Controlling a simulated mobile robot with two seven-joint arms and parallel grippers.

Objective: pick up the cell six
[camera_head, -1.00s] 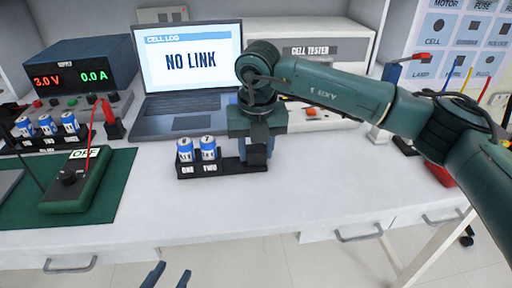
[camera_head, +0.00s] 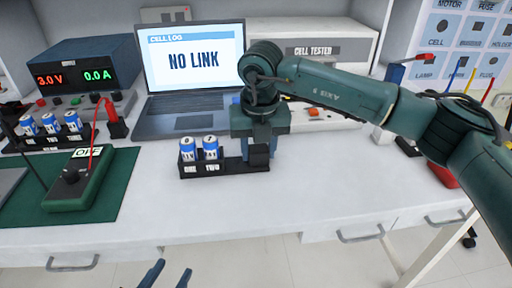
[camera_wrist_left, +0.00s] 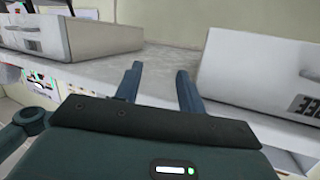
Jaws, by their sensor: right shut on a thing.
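A small black rack (camera_head: 222,168) stands on the white bench, with front labels that look like ONE and TWO. Two blue-and-white cells stand in it, a left one (camera_head: 188,150) and one beside it (camera_head: 210,148); their small numbers are too blurred to read surely. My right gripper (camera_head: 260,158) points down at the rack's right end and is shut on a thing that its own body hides. I cannot tell whether that thing is cell six. My left gripper (camera_head: 168,277) is open and empty, low in front of the bench; its parted fingers show in the left wrist view (camera_wrist_left: 157,82).
Several cells stand in another black rack (camera_head: 50,138) at the left. A green meter (camera_head: 78,185) lies on a green mat (camera_head: 120,180). A laptop (camera_head: 190,75) reading NO LINK and a cell tester (camera_head: 310,40) stand behind. The bench front is clear.

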